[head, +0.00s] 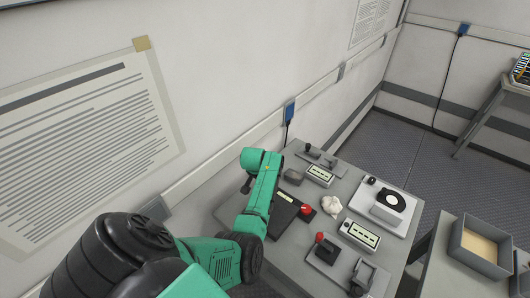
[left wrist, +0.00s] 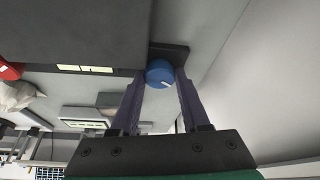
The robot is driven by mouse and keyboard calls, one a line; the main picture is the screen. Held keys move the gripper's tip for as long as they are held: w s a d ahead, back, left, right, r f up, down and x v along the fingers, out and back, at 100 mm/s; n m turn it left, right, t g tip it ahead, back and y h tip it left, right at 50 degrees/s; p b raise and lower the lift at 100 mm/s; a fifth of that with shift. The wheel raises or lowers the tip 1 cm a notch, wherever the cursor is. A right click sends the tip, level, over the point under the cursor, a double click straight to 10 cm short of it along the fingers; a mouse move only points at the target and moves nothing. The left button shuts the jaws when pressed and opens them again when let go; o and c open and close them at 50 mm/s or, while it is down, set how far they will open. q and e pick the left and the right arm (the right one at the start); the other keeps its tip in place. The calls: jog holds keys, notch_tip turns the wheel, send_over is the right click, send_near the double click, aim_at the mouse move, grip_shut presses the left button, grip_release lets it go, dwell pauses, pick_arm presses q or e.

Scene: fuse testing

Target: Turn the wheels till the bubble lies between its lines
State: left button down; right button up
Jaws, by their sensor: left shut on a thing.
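A dark level device (head: 281,214) lies on the grey table, with a pale vial strip (head: 286,197) on top. Its bubble and lines are too small to make out. A red wheel (head: 305,210) sits at its right end. In the left wrist view the dark body (left wrist: 85,25), the pale vial (left wrist: 85,69) and part of the red wheel (left wrist: 9,71) show upside down. A blue wheel (left wrist: 160,72) stands at the other end. My left gripper (left wrist: 162,78) has its fingers on both sides of the blue wheel, shut on it. In the head view my arm hides that wheel. My right gripper is not in view.
A crumpled white cloth (head: 331,206) lies right of the device. A dial instrument (head: 390,204), a stand with a red knob (head: 325,250) and pale-faced boxes (head: 319,174) share the table (head: 300,265). The wall rises close on the left. An open tray (head: 466,263) stands at right.

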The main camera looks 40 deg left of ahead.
pick_arm(q)
jog(key=shift+w+a+r+m+h+p, duration=0.15)
jog(key=shift+m+p, duration=0.2)
jog(key=shift+m, duration=0.2)
jog(key=shift+s+d+m+h+p, duration=0.15)
jog(key=shift+m+p, duration=0.15)
jog(key=shift+m, duration=0.25)
jog(key=shift+w+a, duration=0.1)
jog(key=shift+c, duration=1.9)
grip_release()
jog(key=v, duration=1.4)
jog(key=shift+s+b, duration=0.35)
jog(key=shift+b, duration=0.05)
jog(key=shift+a, duration=0.1)
